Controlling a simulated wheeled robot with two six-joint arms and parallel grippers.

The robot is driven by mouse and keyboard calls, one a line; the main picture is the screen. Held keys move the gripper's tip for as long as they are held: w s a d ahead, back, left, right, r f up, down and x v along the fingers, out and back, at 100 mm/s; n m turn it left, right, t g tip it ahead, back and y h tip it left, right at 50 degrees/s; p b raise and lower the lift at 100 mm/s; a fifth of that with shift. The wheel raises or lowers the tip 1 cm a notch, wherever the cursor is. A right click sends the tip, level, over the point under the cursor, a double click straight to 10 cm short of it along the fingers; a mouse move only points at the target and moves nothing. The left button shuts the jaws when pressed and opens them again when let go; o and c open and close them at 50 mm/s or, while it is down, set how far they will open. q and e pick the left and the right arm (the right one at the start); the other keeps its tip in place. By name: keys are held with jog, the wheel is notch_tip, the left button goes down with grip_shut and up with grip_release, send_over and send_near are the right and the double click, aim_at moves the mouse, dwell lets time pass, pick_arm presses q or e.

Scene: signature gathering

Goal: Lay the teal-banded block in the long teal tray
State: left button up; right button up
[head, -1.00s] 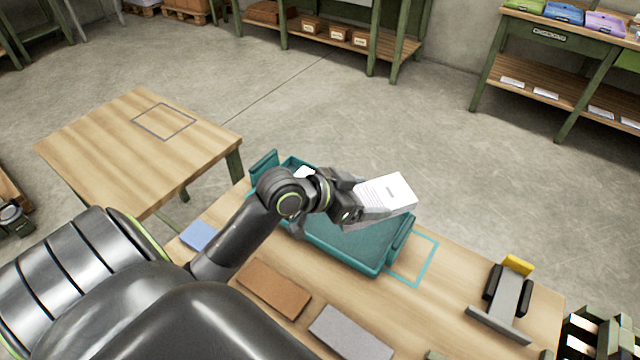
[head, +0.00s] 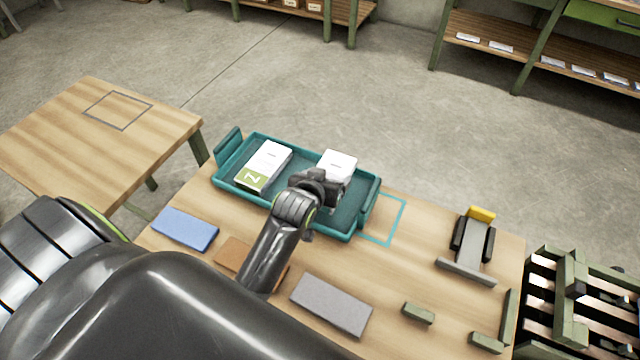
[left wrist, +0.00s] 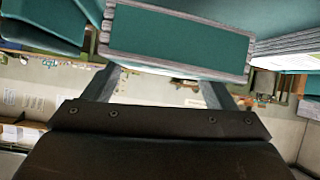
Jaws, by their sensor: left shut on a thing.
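The teal-banded block (head: 338,163) shows a white face in the head view, and its teal band (left wrist: 180,40) fills the top of the left wrist view. My left gripper (head: 322,186) is shut on it, over the right half of the long teal tray (head: 232,190). The gripper hides part of the block, so I cannot tell whether the block touches the tray floor. A white block with a green band marked "Z" (head: 265,160) lies in the tray's left half. My right gripper is not in view.
Blue (head: 186,229), brown (head: 236,253) and grey (head: 331,304) flat pads lie along the table's front. A teal outline (head: 398,225) is right of the tray. A grey stand with a yellow tab (head: 470,240) is farther right. A bare side table (head: 60,150) stands left.

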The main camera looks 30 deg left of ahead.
pick_arm(q)
jog(key=shift+f, duration=2.35)
jog(key=shift+f, duration=0.15)
jog(key=o, duration=1.8)
jog(key=shift+c, duration=0.2)
jog(key=shift+r, duration=0.2)
jog(key=v, duration=1.2)
